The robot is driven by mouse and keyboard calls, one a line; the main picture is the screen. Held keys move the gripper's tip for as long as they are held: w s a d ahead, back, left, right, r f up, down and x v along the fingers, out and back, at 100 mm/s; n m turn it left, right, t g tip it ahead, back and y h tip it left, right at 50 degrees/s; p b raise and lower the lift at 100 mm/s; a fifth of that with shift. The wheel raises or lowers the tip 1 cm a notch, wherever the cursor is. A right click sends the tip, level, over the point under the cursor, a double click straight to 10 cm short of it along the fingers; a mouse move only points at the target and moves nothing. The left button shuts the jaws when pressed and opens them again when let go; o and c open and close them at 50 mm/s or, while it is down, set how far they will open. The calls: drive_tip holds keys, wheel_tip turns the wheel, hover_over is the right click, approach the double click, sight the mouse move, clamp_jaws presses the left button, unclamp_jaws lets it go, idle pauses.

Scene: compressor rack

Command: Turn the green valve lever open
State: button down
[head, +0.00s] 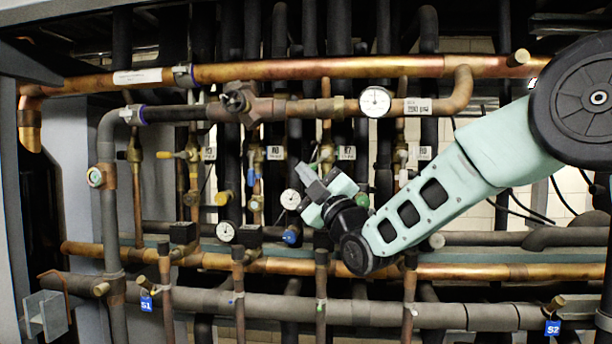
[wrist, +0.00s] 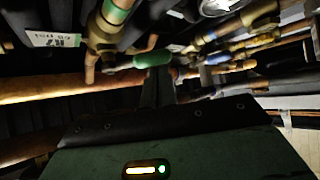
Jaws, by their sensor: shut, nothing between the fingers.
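The green valve lever (wrist: 152,60) shows in the wrist view as a short green grip on a stem beside a brass valve body (wrist: 104,38) with a green band. My gripper (wrist: 158,76) is shut and empty. Its dark fingers reach up to just below the green grip, very close to it; I cannot tell whether they touch. In the head view my gripper (head: 303,174) is in front of the middle row of valves, pointing up and left. The lever is small and partly hidden there by the gripper.
A white tag (wrist: 54,40) hangs left of the valve. Copper pipes (wrist: 45,87) run close around the fingers. A thick copper pipe (head: 300,69) crosses above.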

drive_tip(key=shift+s+d+f+n+g+y+b, duration=0.15)
drive_tip(key=shift+d+f+n+g+b, duration=0.1)
drive_tip(key=shift+n+g+b, duration=0.3)
drive_tip(key=shift+w+d+f+n+g+y+b, duration=0.1)
drive_tip(key=shift+d+f+n+g+y+b, duration=0.1)
drive_tip(key=shift+n+g+b, duration=0.35)
drive_tip(key=d+n+g, duration=0.1)
drive_tip(key=d+n+g+h+b, duration=0.1)
drive_tip(key=n, duration=0.1)
drive_tip(key=n+g+b, duration=0.1)
drive_tip(key=g, duration=0.1)
drive_tip(key=shift+s+d+f+n, duration=0.25)
drive_tip(key=shift+d+f+n, duration=0.05)
drive_tip(key=shift+d+f, duration=0.1)
drive_tip(key=shift+d+r+h, duration=0.15)
drive_tip(key=shift+d+h, duration=0.05)
drive_tip(key=shift+h, duration=0.15)
idle(0.6)
